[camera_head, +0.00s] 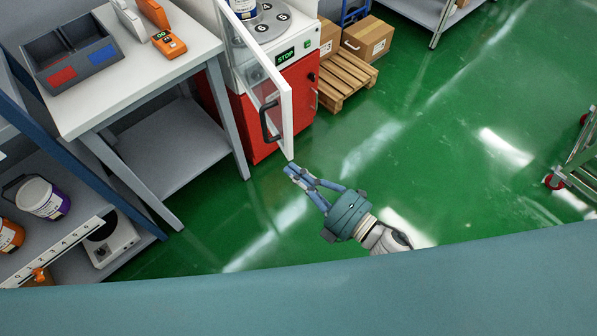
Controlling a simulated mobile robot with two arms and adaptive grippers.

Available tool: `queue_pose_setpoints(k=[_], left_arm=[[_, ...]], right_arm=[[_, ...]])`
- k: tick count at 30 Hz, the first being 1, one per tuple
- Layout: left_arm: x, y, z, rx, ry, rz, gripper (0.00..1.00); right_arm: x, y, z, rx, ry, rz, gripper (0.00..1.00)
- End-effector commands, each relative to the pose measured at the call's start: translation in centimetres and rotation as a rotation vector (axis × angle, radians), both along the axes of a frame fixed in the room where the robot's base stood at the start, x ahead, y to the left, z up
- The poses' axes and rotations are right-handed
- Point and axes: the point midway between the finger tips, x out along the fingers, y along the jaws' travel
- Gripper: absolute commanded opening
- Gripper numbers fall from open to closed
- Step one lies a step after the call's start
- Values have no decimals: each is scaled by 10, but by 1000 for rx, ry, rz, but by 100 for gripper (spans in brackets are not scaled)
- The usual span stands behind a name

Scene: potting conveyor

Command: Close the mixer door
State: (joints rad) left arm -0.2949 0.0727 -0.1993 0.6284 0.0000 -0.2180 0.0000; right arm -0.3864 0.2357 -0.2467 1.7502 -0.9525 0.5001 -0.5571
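The mixer (291,90) is a red and white machine at top centre. Its door (287,118) is a clear panel in a white frame, and it stands swung open towards me. A dark bar handle (268,121) is on the door near its free edge. My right gripper (290,169) is just below the door's lower free corner in the picture. Its blue fingers come together at the tips, with nothing seen between them. I cannot tell whether it touches the door. My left gripper is not in view.
A white table (133,74) with a grey two-part bin (72,58) and orange devices stands left of the door. Shelves with buckets (42,198) are at lower left. Cardboard boxes (368,38) and a wooden pallet (345,77) are right of the mixer.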

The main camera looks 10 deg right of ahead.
Motion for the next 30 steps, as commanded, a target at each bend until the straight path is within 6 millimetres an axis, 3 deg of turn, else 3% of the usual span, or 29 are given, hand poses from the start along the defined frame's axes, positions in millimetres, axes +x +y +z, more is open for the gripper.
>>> queue_pose_setpoints(k=[4, 11, 19, 30], left_arm=[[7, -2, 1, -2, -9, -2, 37], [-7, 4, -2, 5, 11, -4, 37], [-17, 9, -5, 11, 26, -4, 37], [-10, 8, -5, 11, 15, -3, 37]], right_arm=[[25, 21, 2, 4, -2, -2, 0], [62, 53, 1, 4, 0, -1, 0], [74, 21, -1, 1, 3, -3, 0], [76, 15, 0, 3, 4, -3, 0]])
